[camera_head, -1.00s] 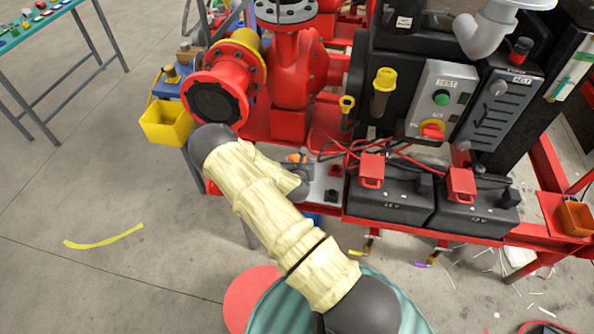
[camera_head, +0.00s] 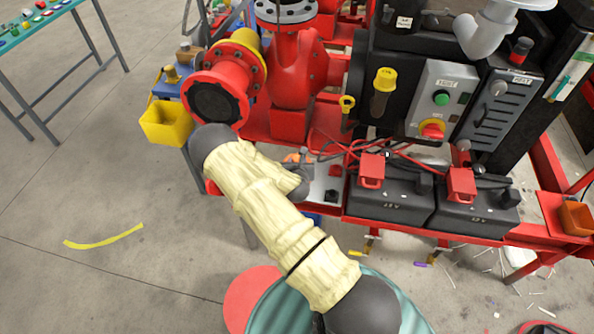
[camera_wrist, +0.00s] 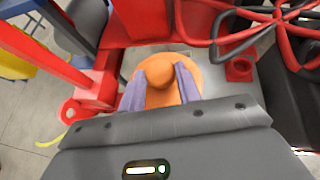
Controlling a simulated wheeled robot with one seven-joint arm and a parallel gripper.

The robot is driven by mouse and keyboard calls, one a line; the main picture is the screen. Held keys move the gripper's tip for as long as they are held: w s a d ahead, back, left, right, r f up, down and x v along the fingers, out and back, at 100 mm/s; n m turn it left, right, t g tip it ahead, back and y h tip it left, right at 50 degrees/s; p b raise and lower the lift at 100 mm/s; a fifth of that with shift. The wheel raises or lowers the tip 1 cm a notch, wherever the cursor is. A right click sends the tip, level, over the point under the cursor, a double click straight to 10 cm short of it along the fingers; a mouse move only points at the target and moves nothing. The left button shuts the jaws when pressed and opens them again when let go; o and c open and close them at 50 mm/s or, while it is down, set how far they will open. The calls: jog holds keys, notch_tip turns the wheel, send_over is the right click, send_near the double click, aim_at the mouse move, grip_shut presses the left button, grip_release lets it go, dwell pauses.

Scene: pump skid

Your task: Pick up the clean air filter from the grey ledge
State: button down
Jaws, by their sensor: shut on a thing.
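The clean air filter is an orange round piece (camera_wrist: 161,70) with a knob on top and a wider disc below. In the wrist view it sits between the two purple fingers of my gripper (camera_wrist: 160,86), which are shut on its knob. Part of the disc is hidden by the fingers and the wrist. In the head view only a small orange bit (camera_head: 294,157) shows past my arm. The grey ledge (camera_head: 321,186) lies under and beside it; I cannot tell whether the filter still touches it.
Red cables (camera_wrist: 205,32) run close to the right of the gripper. A red fitting (camera_wrist: 240,68) stands on the ledge. Black batteries (camera_head: 390,195) are right of the ledge, the red pump (camera_head: 290,75) is behind, and a yellow bin (camera_head: 167,122) hangs at left.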

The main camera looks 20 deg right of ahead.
notch_tip(320, 180, up, 10)
jog(key=b, duration=0.1)
dwell(0.4)
dwell(0.5)
